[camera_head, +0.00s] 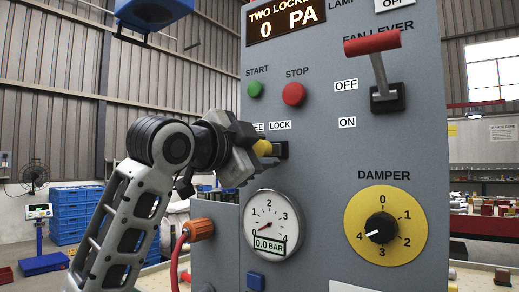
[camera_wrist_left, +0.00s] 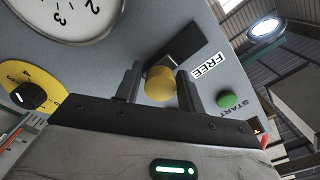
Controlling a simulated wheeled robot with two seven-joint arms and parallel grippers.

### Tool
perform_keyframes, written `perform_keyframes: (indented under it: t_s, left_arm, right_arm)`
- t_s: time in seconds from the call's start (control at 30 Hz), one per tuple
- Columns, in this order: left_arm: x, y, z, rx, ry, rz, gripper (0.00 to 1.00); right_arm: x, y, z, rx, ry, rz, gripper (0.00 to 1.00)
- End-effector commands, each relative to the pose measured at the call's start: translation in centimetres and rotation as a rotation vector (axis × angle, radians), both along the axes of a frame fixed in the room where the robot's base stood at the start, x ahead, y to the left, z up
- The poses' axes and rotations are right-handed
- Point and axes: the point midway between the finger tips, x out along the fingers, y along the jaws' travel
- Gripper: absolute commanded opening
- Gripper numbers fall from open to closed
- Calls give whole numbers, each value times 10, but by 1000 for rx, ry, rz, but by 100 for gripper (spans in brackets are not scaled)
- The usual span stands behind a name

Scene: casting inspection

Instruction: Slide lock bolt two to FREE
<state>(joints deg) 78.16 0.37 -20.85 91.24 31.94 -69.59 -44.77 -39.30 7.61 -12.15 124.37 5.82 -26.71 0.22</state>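The lock bolt's yellow knob (camera_head: 263,148) stands out from a dark bolt slot (camera_head: 282,150) in the grey panel, below the LOCK label (camera_head: 280,125). A label left of LOCK is partly hidden by my left gripper (camera_head: 250,150), with only its last letters showing. In the left wrist view the yellow knob (camera_wrist_left: 160,84) sits between the two fingers of my left gripper (camera_wrist_left: 159,80), which lie close against both sides. The FREE label (camera_wrist_left: 209,66) is beside it there. The gripper hides much of the bolt, so its exact position is unclear. My right gripper is not in view.
Close around the bolt are the green START button (camera_head: 255,90), red STOP button (camera_head: 294,94), pressure gauge (camera_head: 272,226) and yellow damper dial (camera_head: 384,226). The red-handled fan lever (camera_head: 375,60) juts out at upper right. An orange hose fitting (camera_head: 200,229) is below my left arm.

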Motion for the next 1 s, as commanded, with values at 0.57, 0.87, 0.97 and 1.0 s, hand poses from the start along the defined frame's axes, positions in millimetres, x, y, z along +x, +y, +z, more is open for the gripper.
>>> perform_keyframes:
  t_s: [0.57,0.87,0.97,1.0]
  left_arm:
    - [25,34,0,-6,9,2,0]
    - [25,35,-1,-8,8,4,52]
    - [25,34,-1,-6,6,4,52]
    - [24,34,-1,-5,5,3,52]
  right_arm:
    - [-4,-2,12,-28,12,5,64]
    - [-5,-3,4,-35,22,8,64]
    - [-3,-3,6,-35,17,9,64]
    - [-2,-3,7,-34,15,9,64]
